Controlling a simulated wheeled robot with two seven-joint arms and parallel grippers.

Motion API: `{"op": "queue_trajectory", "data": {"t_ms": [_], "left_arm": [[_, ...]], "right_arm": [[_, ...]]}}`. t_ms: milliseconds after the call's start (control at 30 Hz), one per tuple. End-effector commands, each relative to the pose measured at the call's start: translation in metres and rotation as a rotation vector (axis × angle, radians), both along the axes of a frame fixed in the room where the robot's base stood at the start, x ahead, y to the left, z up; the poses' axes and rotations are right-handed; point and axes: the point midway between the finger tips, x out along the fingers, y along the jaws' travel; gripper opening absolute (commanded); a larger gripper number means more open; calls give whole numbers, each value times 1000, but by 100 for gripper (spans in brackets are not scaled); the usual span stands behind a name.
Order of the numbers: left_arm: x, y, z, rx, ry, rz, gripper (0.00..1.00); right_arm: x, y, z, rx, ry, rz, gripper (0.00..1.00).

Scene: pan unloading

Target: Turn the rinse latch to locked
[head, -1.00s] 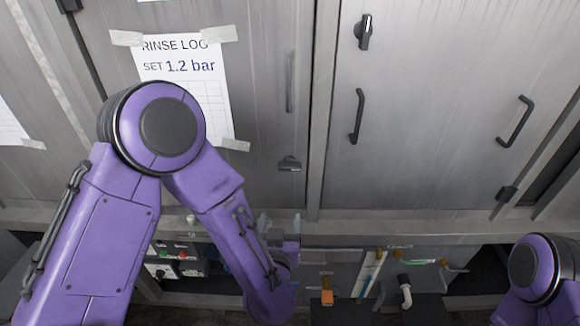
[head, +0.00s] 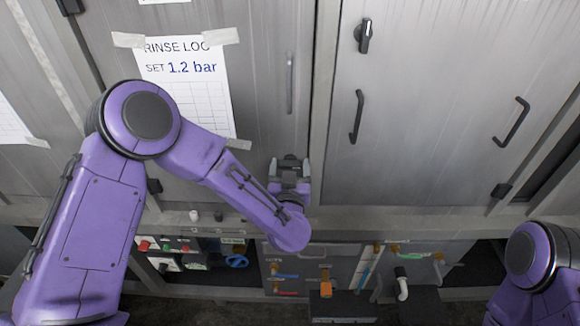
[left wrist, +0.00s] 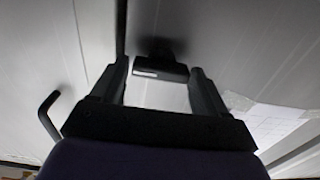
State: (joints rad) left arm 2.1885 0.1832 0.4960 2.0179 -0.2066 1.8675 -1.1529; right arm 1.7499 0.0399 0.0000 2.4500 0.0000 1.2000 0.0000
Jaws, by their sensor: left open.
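A small dark latch (head: 289,162) sits low on the left grey door, below and right of the sheet headed RINSE LOG (head: 186,85). No label on the latch itself can be read. My left gripper (head: 289,172) is open, with its fingers on either side of the latch in the head view. In the left wrist view, the latch (left wrist: 160,66) shows as a dark bar with a pale mark, between and just beyond the open fingertips (left wrist: 160,75). I cannot tell whether the fingers touch it. My right gripper is out of view.
The right door has a dark knob (head: 364,35) and black handles (head: 357,117) (head: 512,122). A thin grey handle (head: 290,83) is above the latch. Below the doors are a blue valve wheel (head: 237,262), a white pipe (head: 402,287) and several coloured fittings.

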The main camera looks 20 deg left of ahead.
Motion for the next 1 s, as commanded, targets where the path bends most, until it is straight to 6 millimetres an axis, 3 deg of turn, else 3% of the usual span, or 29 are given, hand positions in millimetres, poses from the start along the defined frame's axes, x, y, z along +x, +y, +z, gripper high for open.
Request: {"op": "queue_trajectory", "data": {"t_ms": [33, 133, 167, 567, 1000], "left_arm": [[0, 0, 0, 0, 0, 0, 71], [0, 0, 0, 0, 0, 0, 39], [0, 0, 0, 0, 0, 0, 33], [0, 0, -1, -58, -17, -1, 33], [-1, 2, -3, -396, -115, 0, 33]], "right_arm": [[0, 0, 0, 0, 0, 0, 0], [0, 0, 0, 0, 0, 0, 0], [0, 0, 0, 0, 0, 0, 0], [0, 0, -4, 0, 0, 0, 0], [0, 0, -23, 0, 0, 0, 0]]}}
